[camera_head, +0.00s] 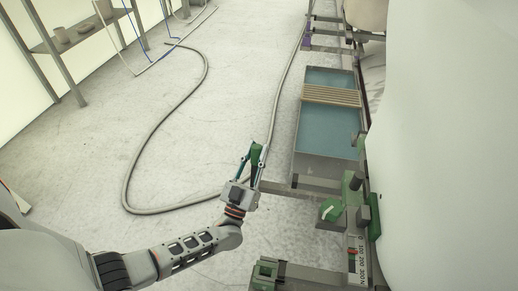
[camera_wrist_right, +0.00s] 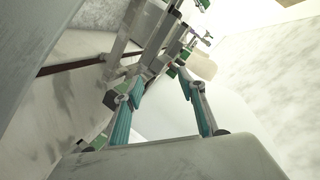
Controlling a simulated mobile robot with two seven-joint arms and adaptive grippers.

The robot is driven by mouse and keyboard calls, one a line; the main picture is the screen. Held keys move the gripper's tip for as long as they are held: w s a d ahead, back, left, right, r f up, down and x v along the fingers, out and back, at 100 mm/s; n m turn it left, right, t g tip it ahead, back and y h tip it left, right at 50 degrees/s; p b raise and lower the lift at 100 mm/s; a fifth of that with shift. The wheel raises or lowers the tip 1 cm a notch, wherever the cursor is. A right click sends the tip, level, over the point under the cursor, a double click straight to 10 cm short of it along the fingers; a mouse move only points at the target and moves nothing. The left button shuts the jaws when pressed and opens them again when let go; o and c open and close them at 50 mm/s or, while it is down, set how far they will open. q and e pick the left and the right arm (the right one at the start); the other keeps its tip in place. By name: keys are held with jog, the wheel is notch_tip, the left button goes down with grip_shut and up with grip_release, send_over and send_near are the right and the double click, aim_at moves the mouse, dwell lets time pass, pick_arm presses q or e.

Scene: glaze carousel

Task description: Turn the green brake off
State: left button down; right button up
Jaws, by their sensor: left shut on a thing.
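My left gripper (camera_head: 255,158) is shut on an upright green handle (camera_head: 257,152), which stands between its two teal-edged fingers. The handle's lower end is hidden by the gripper. A grey bar (camera_head: 285,189) runs from beside the gripper to the frame on the right; I cannot tell whether the handle is joined to it. Another green part, a knob with a white mark (camera_head: 330,210), sits on the frame to the right, apart from the gripper. My right gripper (camera_wrist_right: 160,95) shows in the right wrist view with its teal fingers spread and nothing between them.
A long trough with blue-green liquid (camera_head: 328,128) and a slatted rack stands behind the frame. A large pale surface (camera_head: 450,140) fills the right side. A grey hose (camera_head: 130,165) loops over the open floor. A shelf (camera_head: 75,38) stands at the far left.

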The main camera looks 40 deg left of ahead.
aim_at(254, 161)
pick_arm(q)
jog(key=shift+s+d+t, duration=0.35)
jog(key=shift+s+t, duration=0.25)
jog(key=shift+t, duration=0.1)
jog(key=shift+s+d+r+m+t+h, duration=0.15)
jog(key=shift+s+d+m+t, duration=0.1)
jog(key=shift+s+m+t, duration=0.25)
jog(key=shift+s+d+r+m+t+h, duration=0.1)
jog(key=shift+s+d+m+t+h, duration=0.1)
jog(key=shift+s+m+t, duration=0.3)
jog(key=shift+s+d+f+h, duration=0.1)
jog(key=shift+h, duration=0.15)
jog(key=c, duration=1.8)
grip_release()
jog(key=shift+o, duration=0.2)
jog(key=s+d+f, duration=0.1)
jog(key=s, duration=0.6)
jog(key=s+d+f, duration=0.1)
jog(key=s+f, duration=0.1)
jog(key=s, duration=0.6)
jog(key=shift+d+f, duration=0.3)
jog(key=shift+d, duration=0.05)
